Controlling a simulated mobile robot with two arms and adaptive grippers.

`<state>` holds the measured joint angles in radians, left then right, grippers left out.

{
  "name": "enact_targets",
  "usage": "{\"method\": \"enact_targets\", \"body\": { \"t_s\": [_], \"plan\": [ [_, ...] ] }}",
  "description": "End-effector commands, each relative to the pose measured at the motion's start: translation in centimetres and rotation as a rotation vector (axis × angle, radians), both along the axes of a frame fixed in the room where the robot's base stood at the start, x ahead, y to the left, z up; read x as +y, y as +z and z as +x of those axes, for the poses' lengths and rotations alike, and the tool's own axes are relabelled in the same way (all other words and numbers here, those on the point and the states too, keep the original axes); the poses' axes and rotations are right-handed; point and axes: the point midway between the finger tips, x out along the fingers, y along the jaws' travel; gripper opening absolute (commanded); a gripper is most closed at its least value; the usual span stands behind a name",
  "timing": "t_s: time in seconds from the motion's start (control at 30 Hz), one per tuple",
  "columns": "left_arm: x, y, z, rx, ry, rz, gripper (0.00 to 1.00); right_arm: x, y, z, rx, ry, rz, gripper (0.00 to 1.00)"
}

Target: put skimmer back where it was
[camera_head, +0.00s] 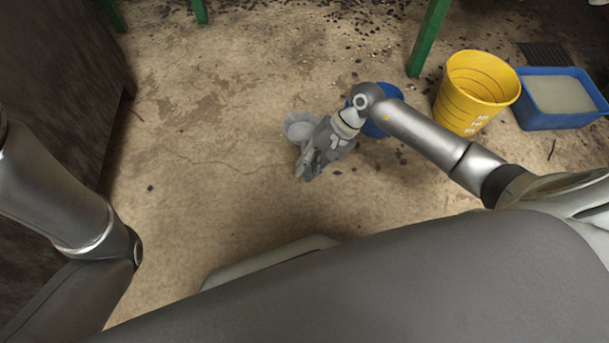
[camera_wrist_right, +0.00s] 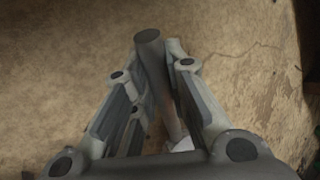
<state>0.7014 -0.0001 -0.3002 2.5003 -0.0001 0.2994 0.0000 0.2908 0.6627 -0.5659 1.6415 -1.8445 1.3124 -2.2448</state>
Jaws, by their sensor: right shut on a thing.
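My right gripper (camera_head: 309,166) is in the middle of the head view, pointing down to the left over the floor. In the right wrist view, its fingers (camera_wrist_right: 158,68) are shut on the skimmer's grey rod-like handle (camera_wrist_right: 149,42), whose dark round end sticks out between the fingertips. The skimmer's pale grey round bowl (camera_head: 299,126) shows just beyond the gripper in the head view. The gripper hides most of the handle. My left arm shows at the left, but its gripper is out of view.
A blue bucket (camera_head: 374,127) is partly hidden behind my right wrist. A yellow bucket (camera_head: 474,92) and a blue tub (camera_head: 551,119) of pale liquid stand at the right. Green legs (camera_head: 429,38) rise at the back. Middle-left floor is clear.

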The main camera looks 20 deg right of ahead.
Motion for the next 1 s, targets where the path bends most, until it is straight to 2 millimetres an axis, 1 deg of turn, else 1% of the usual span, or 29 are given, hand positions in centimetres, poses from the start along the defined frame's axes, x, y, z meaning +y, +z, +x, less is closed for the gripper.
{"method": "enact_targets", "body": {
  "t_s": [0.17, 0.2, 0.43, 0.53, 0.77, 0.9, 0.93, 1.0],
  "plan": [
    [0.0, -0.9, 0.0, 0.0, 0.0, 0.0, 0.34, 0.6, -1.0, 0.5, -0.002, 0.001, 0.002, 0.0],
    [0.0, -1.3, 0.0, -0.001, 0.0, 0.0, 0.34, 0.8, -1.4, 0.7, -0.001, 0.001, 0.002, 0.0],
    [0.0, -3.8, 0.0, -0.002, 0.0, 0.0, 0.34, 0.7, -4.0, 0.6, -0.001, 0.0, 0.001, 0.0],
    [0.0, -4.1, 0.0, -0.001, -0.001, 0.001, 0.34, 0.7, -4.2, 0.6, -0.001, 0.0, 0.001, 0.0],
    [0.0, -3.9, 0.0, 0.0, -0.001, 0.0, 0.34, 0.7, -4.0, 0.6, -0.001, 0.001, 0.0, 0.0],
    [0.0, -4.4, 0.0, 0.0, -0.001, 0.0, 0.34, 0.6, -4.4, 0.6, -0.002, 0.001, 0.0, 0.0],
    [0.0, -4.2, 0.0, 0.0, -0.001, 0.0, 0.34, 0.7, -4.3, 0.6, 0.0, 0.001, -0.001, 0.18],
    [0.0, -4.2, 0.0, 0.001, 0.0, 0.0, 0.34, 0.7, -4.3, 0.6, 0.0, 0.0, -0.001, 0.27]
  ]
}}
